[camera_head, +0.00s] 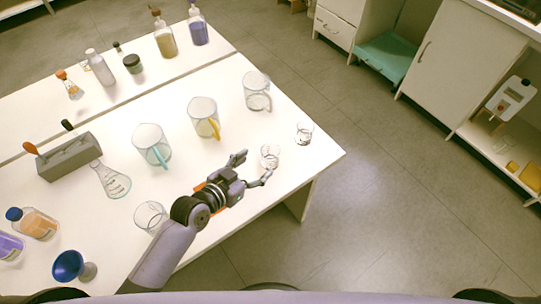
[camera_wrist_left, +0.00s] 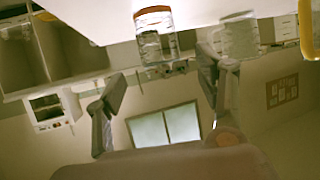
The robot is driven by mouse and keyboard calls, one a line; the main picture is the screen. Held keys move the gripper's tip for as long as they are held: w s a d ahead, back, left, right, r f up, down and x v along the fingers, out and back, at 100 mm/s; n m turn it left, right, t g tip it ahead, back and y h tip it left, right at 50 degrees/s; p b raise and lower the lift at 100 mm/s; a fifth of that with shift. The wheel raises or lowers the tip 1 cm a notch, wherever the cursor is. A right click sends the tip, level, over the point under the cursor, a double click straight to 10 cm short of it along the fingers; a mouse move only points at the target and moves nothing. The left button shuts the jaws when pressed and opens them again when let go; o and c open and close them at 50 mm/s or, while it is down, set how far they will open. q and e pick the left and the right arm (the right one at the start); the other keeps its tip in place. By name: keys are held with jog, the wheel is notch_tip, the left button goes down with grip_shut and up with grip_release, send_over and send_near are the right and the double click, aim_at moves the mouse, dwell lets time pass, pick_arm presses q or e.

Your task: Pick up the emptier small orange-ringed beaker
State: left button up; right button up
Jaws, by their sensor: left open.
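A small clear beaker (camera_head: 270,156) stands on the white table near its right edge, just ahead of my left gripper (camera_head: 254,168). The gripper is open and empty, its fingers spread toward the beaker. In the left wrist view a small glass beaker with an orange ring (camera_wrist_left: 153,42) shows beyond and between the fingers of the gripper (camera_wrist_left: 163,75), apart from them. My right gripper is out of view.
Three large handled jugs stand behind the gripper's area: clear-handled (camera_head: 257,90), yellow-handled (camera_head: 204,118) and teal-handled (camera_head: 151,145). A conical flask (camera_head: 112,182), a grey rack (camera_head: 70,157) and a blue funnel (camera_head: 68,265) are farther left. The table's right edge is close.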

aim_at(265, 158)
pick_arm(q)
jog(key=x, duration=0.3)
jog(key=shift+w+d+f, duration=0.1)
jog(key=shift+w+d, duration=0.1)
jog(key=shift+w+d+f, duration=0.1)
jog(key=shift+w+d, duration=0.05)
jog(key=shift+w, duration=0.1)
jog(key=x, duration=0.3)
jog(key=shift+w+f+p, duration=0.1)
jog(key=shift+f+p, duration=0.05)
jog(key=shift+p, duration=0.2)
jog(key=shift+w+d+f, duration=0.25)
jog(key=shift+w+d, duration=0.1)
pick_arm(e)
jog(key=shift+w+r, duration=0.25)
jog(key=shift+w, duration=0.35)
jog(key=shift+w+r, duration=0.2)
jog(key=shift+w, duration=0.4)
pick_arm(q)
jog(key=shift+c, duration=0.3)
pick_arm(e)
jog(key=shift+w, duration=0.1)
pick_arm(q)
jog(key=c, duration=1.2)
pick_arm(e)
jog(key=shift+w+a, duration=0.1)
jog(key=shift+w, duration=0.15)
